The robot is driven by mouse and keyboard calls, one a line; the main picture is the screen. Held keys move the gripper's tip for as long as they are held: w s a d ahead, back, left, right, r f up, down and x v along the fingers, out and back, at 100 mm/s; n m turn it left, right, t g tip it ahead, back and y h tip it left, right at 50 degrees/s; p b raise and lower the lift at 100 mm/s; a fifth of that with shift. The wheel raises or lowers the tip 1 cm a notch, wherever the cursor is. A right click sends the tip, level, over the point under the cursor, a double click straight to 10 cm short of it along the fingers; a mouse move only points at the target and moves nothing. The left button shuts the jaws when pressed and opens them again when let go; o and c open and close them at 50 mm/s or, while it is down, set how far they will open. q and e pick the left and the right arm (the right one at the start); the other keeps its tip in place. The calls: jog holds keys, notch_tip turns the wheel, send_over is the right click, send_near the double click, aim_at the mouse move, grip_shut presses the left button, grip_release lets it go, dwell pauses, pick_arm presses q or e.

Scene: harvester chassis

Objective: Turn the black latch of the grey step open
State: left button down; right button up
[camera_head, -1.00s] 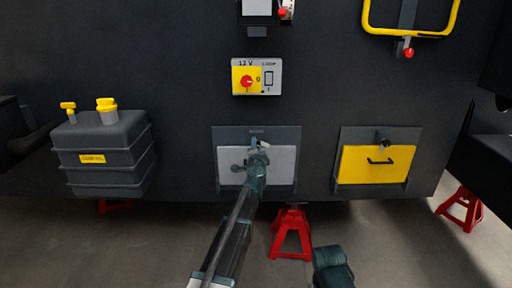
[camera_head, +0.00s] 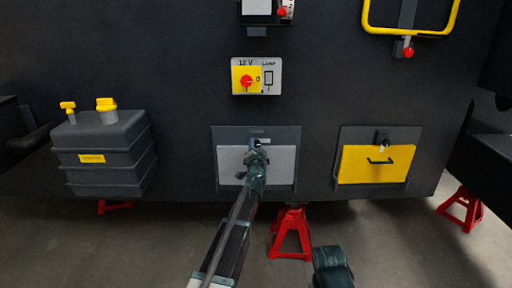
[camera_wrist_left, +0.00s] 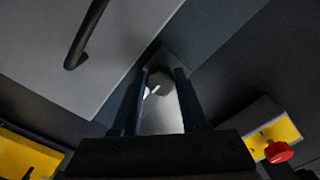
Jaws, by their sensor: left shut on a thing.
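The grey step (camera_head: 284,166) is a flat grey panel in a dark frame, low on the dark chassis wall. The gripper is shut on the latch, at the top middle of the step. In the head view the gripper and wrist hide most of the latch, so its exact angle is unclear. My right gripper is not in view.
A yellow step (camera_head: 360,170) with its own black latch (camera_head: 382,138) is to the right. A switch panel (camera_head: 257,76) with a red knob is above. A dark tank (camera_head: 103,155) hangs at left. Red stands (camera_head: 290,235) are below the chassis.

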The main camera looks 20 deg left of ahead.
pick_arm(q)
jog(key=shift+c, duration=2.1)
grip_release()
jog(key=shift+s, duration=0.1)
jog(key=v, duration=1.3)
jog(key=shift+s+d, duration=0.15)
jog(key=shift+s, duration=0.15)
jog(key=shift+s, duration=0.1)
